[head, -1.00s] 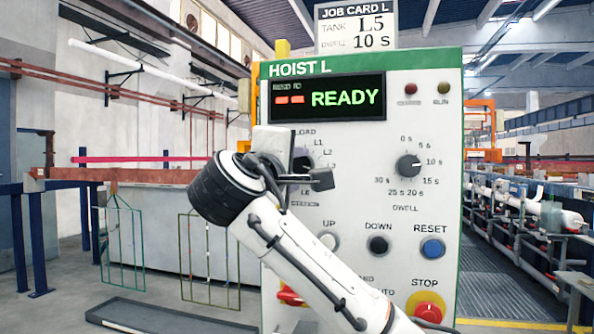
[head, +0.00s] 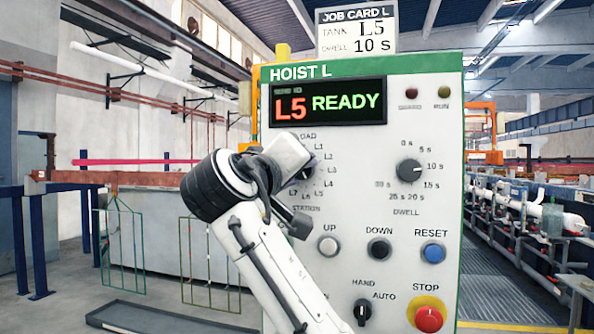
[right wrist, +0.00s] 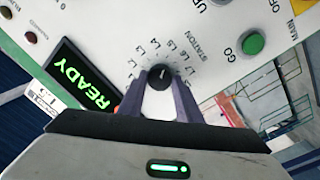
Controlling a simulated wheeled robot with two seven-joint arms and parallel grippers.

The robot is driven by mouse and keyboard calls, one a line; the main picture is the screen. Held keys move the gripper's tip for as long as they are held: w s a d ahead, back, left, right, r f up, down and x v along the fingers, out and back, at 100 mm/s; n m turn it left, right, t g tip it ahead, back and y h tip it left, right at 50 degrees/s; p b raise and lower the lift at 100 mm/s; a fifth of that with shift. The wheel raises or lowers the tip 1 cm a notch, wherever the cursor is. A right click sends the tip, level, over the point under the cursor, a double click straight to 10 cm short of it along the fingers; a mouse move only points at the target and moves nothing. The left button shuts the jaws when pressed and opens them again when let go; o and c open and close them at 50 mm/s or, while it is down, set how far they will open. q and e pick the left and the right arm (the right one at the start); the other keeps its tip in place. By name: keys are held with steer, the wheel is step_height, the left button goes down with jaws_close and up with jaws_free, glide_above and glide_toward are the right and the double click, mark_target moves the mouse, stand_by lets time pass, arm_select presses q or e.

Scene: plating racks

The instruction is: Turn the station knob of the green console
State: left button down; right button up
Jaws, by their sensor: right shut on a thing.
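The green-edged console (head: 400,75), headed HOIST L, stands in front of me in the head view. Its station knob (right wrist: 160,76) is a dark round knob ringed by tank labels in the right wrist view. My right gripper (right wrist: 160,88) is shut on this knob, with one finger on either side of it. In the head view my right wrist and gripper (head: 299,170) hide part of the knob and dial. The display (head: 327,102) reads L5 in red and READY in green. My left gripper is not in view.
The job card (head: 356,32) reads tank L5, dwell 10 s. The dwell knob (head: 410,171), the UP (head: 329,246), DOWN (head: 379,248) and RESET (head: 433,252) buttons and the red STOP button (head: 429,318) lie right of and below the station dial. Wire racks (head: 120,245) hang at left.

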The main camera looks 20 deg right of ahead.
steer(key=shift+f, duration=0.15)
stand_by(0.3)
steer(key=o, duration=1)
steer(key=shift+o, duration=0.2)
steer(key=v, duration=1)
steer(key=shift+s+a, duration=0.15)
steer(key=shift+a, duration=0.05)
